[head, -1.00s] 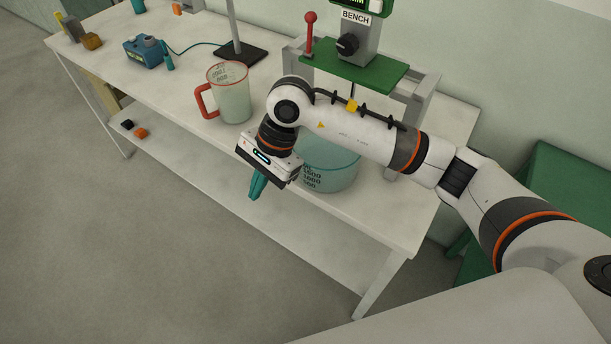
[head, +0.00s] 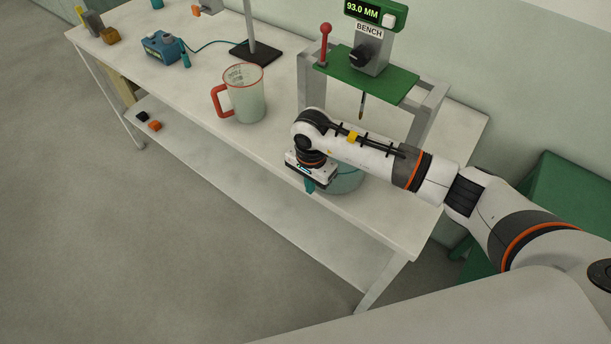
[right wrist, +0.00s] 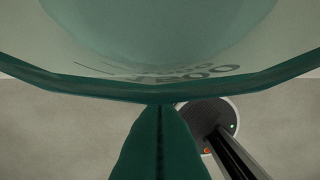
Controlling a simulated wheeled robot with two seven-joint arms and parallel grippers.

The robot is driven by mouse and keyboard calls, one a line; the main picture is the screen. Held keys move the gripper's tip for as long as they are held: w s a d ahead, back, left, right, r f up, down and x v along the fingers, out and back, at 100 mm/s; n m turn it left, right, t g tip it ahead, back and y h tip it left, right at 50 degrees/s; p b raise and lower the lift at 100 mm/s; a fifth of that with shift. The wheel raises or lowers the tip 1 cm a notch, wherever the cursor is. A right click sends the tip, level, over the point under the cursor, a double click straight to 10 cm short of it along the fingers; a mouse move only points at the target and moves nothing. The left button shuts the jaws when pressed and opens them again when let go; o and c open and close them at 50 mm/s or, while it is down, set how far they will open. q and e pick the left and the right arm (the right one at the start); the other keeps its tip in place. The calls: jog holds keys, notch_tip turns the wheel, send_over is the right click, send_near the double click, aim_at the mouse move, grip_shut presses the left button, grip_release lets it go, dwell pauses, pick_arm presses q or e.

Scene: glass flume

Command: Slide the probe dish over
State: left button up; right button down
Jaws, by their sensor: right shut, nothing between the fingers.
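The clear teal-tinted glass dish (head: 347,182) stands near the front right edge of the white table, mostly hidden behind my right wrist. Its curved wall with dark printed figures fills the top of the right wrist view (right wrist: 160,60). My right gripper (head: 309,187) is shut and empty, its teal fingers pointing down at the dish's front left side. In the right wrist view its closed fingertips (right wrist: 160,108) meet the dish's lower edge in the picture; I cannot tell if they touch. A thin probe (head: 362,106) hangs from the green bench stand above and behind the dish. My left gripper is not in view.
The green bench stand (head: 370,80) on grey legs rises behind the dish, its display reading 93.0 MM. A red-handled jug (head: 245,96) stands to the left on the table (head: 205,90). A dark stand base (head: 255,52) and a blue box (head: 160,47) are farther back left.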

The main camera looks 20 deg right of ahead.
jog(key=shift+w+d, duration=0.55)
jog(key=shift+d, duration=0.2)
jog(key=shift+w+d+f, duration=0.2)
jog(key=shift+d, duration=0.05)
jog(key=w+d+b, duration=0.1)
jog(key=d+b, duration=0.1)
jog(key=w+d+b, duration=0.2)
jog(key=b, duration=0.1)
jog(key=shift+f, duration=0.15)
jog(key=shift+w+d+r, duration=0.2)
jog(key=shift+w+d, duration=0.05)
jog(key=shift+r, duration=0.15)
jog(key=shift+a, duration=0.1)
